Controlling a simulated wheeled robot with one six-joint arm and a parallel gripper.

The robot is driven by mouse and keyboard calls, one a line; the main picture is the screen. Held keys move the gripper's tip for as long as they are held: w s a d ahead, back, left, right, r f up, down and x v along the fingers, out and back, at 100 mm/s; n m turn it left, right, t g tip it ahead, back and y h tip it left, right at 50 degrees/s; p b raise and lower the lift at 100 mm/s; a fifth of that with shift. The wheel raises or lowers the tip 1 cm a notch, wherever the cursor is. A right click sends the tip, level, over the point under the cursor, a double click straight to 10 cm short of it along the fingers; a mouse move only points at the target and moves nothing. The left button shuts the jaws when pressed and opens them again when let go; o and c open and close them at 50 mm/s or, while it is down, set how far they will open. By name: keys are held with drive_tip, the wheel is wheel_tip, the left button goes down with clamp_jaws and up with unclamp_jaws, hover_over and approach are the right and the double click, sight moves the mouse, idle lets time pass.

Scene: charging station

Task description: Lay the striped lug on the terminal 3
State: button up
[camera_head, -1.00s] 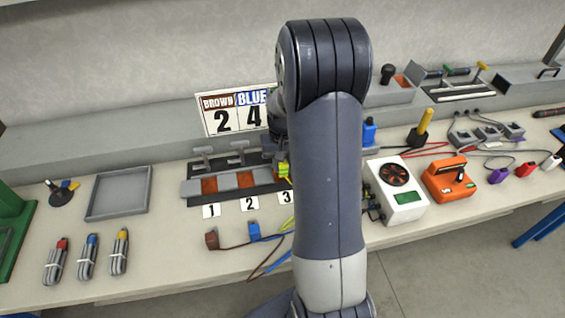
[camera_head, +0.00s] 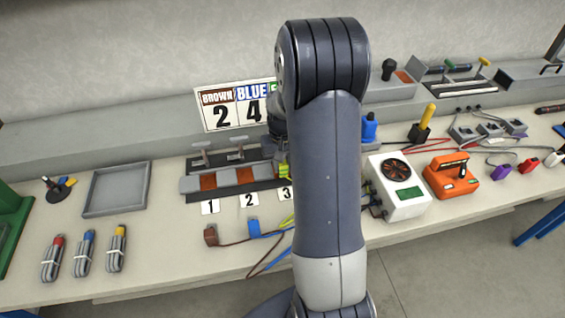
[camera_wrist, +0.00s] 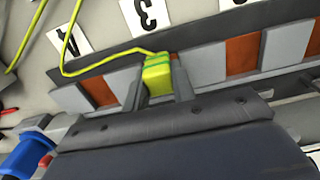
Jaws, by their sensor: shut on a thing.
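The striped lug (camera_wrist: 158,78), yellow with green stripes, is held between the two fingers of my gripper (camera_wrist: 159,88). In the head view the lug (camera_head: 284,171) shows just left of my arm, at the strip behind the label 3 (camera_head: 286,194). In the wrist view it lies over the strip in line with the label 3 (camera_wrist: 147,12), between grey blocks, and hides the terminal 3 pad. I cannot tell whether it touches the pad. A yellow-green wire runs from the lug toward the label 4 (camera_wrist: 68,42). My arm hides much of the strip's right part in the head view.
Copper pads of neighbouring terminals show on either side (camera_wrist: 98,88) (camera_wrist: 242,54). A brown lug (camera_head: 210,235) and a blue lug (camera_head: 254,228) lie on the bench in front. Lever clamps (camera_head: 237,151) stand behind the strip. A white fan box (camera_head: 398,190) stands to the right.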

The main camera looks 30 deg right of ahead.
drive_tip(key=shift+f+b, duration=0.4)
drive_tip(key=shift+f, duration=0.2)
drive_tip(key=o, duration=1)
drive_tip(key=shift+o, duration=0.2)
wheel_tip(320, 180, up, 11)
drive_tip(key=shift+f, duration=0.1)
wheel_tip(320, 180, down, 11)
drive_tip(key=shift+r, duration=0.2)
drive_tip(key=shift+r+p, duration=0.5)
